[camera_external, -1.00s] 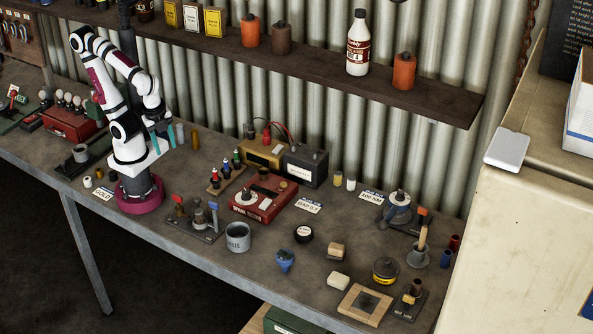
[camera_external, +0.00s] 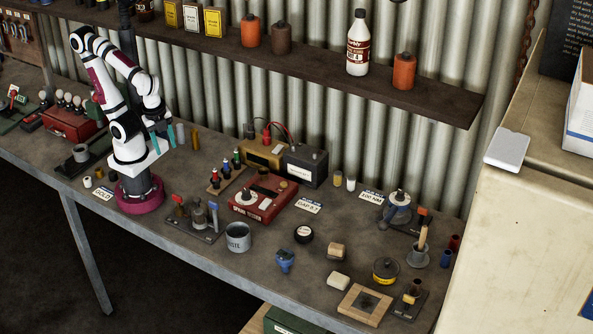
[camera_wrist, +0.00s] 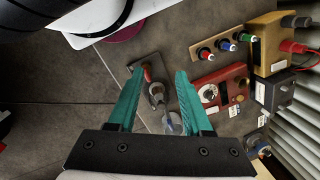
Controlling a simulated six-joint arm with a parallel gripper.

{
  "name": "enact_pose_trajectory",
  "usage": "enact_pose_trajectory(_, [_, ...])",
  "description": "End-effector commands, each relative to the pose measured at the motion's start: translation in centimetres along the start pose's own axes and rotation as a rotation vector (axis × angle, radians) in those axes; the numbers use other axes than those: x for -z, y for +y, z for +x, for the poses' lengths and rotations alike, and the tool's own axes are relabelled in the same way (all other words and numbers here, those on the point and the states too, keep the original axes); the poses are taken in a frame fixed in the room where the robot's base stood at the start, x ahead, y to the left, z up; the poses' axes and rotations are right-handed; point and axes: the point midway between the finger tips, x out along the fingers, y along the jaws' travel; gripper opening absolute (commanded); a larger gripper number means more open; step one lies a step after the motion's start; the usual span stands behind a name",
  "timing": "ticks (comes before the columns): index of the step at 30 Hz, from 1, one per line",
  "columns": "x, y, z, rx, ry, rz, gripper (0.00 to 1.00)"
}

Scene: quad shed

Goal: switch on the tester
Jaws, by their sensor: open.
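The tester is probably the red box (camera_external: 278,206) with a round pale dial and a light-coloured part on top, standing mid-bench. The same red box (camera_wrist: 232,76) shows in the wrist view, right of my fingers, its dial facing up. Its switch is too small to make out for certain. My gripper (camera_external: 161,135) has teal fingers and hangs above the bench at the left, well apart from the red box. In the wrist view my gripper (camera_wrist: 160,72) is open, with nothing between its fingertips.
A dark stand with a red-tipped post (camera_external: 193,222) is left of the box, and a grey tin (camera_external: 238,238) is in front. A rack of coloured plugs (camera_external: 226,176), a brass-coloured box (camera_external: 263,152) and a dark battery-like box (camera_external: 306,167) are behind. A shelf (camera_external: 440,101) overhangs the back.

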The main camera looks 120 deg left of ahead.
Motion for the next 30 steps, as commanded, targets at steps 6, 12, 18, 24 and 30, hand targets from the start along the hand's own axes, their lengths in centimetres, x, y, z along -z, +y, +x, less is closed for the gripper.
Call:
enact_pose_trajectory(6, [3.6, -2.9, -1.5, -0.005, 0.000, 0.164, 0.12])
enact_pose_trajectory(12, [13.2, -12.4, -1.4, -0.007, 0.014, 0.629, 0.00])
enact_pose_trajectory(18, [18.8, -19.9, 2.3, 0.001, 0.025, 0.978, 0.00])
enact_pose_trajectory(24, [20.1, -22.0, 3.8, 0.009, 0.029, 1.087, 0.00])
enact_pose_trajectory(30, [20.1, -21.9, 3.7, 0.009, 0.029, 1.088, 0.00])
